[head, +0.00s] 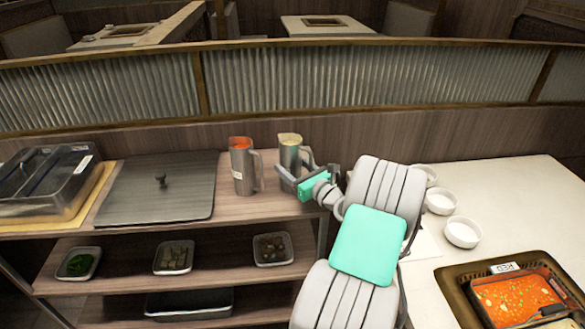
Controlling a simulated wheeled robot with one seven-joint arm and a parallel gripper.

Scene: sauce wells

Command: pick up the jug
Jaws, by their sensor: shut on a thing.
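Two metal jugs stand near the right end of the wooden shelf top in the head view. The left jug (243,167) holds something orange-red and has its handle on the right. The right jug (290,155) holds something pale yellow, and its handle also faces right. My gripper (294,182) is at the right jug and is shut on it, low on its body. The gripper and my arm come in from the right and hide the jug's lower part, so I cannot tell whether its base touches the shelf.
Left of the jugs are a dark flat lid (150,200) with a knob and a clear-lidded container (45,180). White bowls (462,232) and a tray of red sauce (515,298) labelled "RED" are on the right table. A corrugated partition (330,82) stands behind.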

